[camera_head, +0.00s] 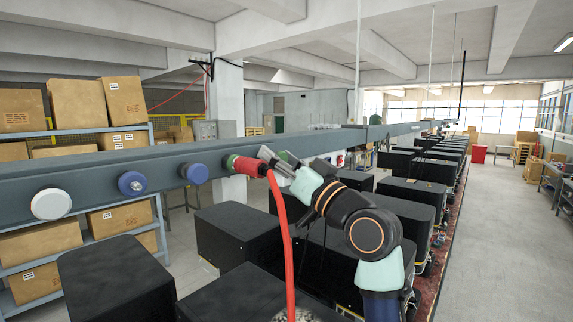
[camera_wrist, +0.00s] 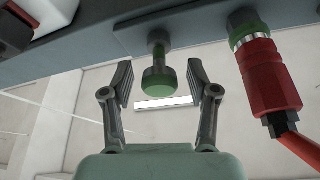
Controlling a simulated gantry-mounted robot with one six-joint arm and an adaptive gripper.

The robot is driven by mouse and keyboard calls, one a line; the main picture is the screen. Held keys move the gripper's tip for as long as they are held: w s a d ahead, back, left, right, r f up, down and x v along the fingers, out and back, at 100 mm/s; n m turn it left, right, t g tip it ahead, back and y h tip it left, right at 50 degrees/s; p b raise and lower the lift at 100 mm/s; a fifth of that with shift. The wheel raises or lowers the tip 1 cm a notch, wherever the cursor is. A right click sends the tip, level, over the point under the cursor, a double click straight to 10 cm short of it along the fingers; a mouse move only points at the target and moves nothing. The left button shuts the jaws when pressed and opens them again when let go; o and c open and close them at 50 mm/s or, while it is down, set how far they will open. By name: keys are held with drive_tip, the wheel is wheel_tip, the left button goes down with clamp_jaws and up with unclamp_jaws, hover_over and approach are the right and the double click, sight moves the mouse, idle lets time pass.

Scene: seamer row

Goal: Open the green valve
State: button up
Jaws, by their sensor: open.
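The green valve (camera_wrist: 158,78) shows in the wrist view as a small round green knob on a short stem under the grey beam. My gripper (camera_wrist: 160,82) is open, with one finger on each side of the knob. Gaps show between the fingers and the knob, so neither finger appears to touch it. In the head view my gripper (camera_head: 272,158) is up against the beam beside the red hose coupling. I cannot make out the valve in the head view; the gripper and coupling seem to hide it.
The red coupling (camera_wrist: 268,75) and its red hose (camera_head: 283,225) hang close to the right of my gripper in the wrist view. The grey beam (camera_head: 90,172) carries a white knob (camera_head: 51,204) and two blue knobs (camera_head: 194,173). Black boxes (camera_head: 235,235) stand below.

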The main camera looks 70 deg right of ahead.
drive_tip(key=v, duration=1.2)
drive_tip(key=shift+r, duration=0.1)
